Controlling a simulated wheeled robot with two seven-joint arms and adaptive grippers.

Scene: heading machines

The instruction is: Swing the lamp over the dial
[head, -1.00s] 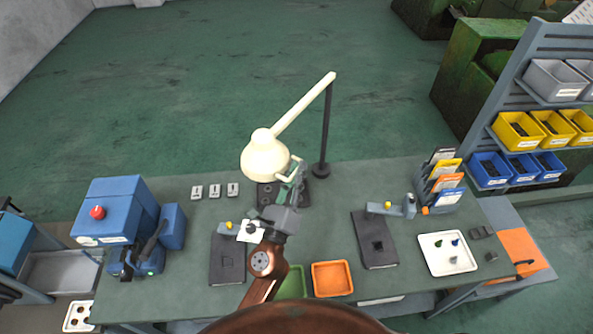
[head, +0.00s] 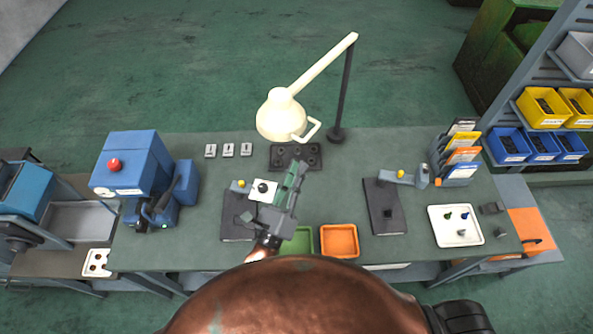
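The cream lamp has its round head (head: 280,112) over the bench's far edge, left of its dark post (head: 342,95). A loop handle (head: 313,130) sticks out at the head's right. A white square plate with a black round knob (head: 263,189), perhaps the dial, lies nearer me, below and left of the lamp head. My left gripper (head: 298,172) points away from me, just right of that plate. Its fingertips show below the handle with a gap between. Its fingers overlap in this view, so their opening is unclear. My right gripper is out of view.
A black plate with round recesses (head: 280,154) lies under the lamp. A blue machine (head: 130,165) stands left. Dark pads (head: 384,208), an orange tray (head: 339,241), a white tray (head: 440,236) and a card rack (head: 458,158) occupy the bench.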

